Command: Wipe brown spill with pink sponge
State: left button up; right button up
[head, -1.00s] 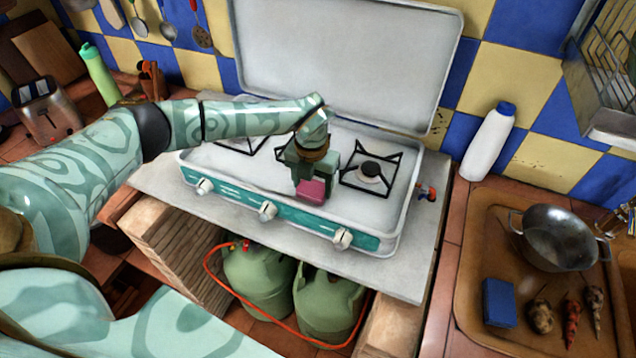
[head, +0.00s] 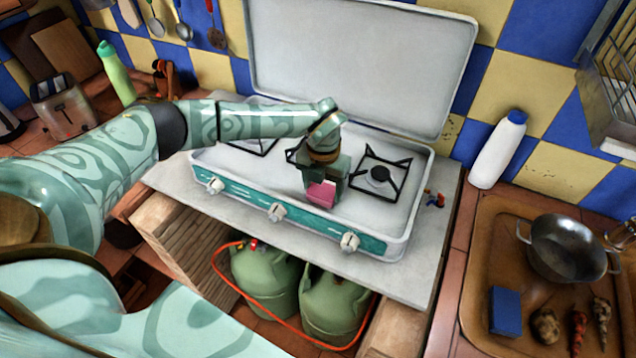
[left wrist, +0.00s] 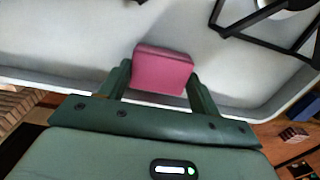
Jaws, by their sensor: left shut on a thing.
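My left gripper (head: 323,188) is over the front middle of the white camping stove (head: 265,182), between two burners. It is shut on the pink sponge (head: 321,194). In the left wrist view the sponge (left wrist: 163,69) sits between the two green fingers (left wrist: 160,88), above or on the pale stove top; I cannot tell if it touches. No brown spill shows on the visible stove top; the sponge and arm hide part of it. My right gripper is not in view.
A black burner grate (head: 381,176) stands just right of the sponge. The raised stove lid (head: 360,65) is behind. A white bottle (head: 498,150), a metal pan (head: 567,247) and a blue sponge (head: 505,311) are at the right. Green gas bottles (head: 265,280) stand below.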

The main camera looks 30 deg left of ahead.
pick_arm(q)
jog(key=shift+d+f, duration=0.15)
jog(key=shift+d, duration=1.85)
jog(key=shift+a, duration=0.25)
jog(key=shift+a+p, duration=0.7)
jog(key=shift+a, duration=0.6)
notch_tip(320, 180, up, 5)
jog(key=p, duration=0.4)
jog(key=shift+r, duration=0.2)
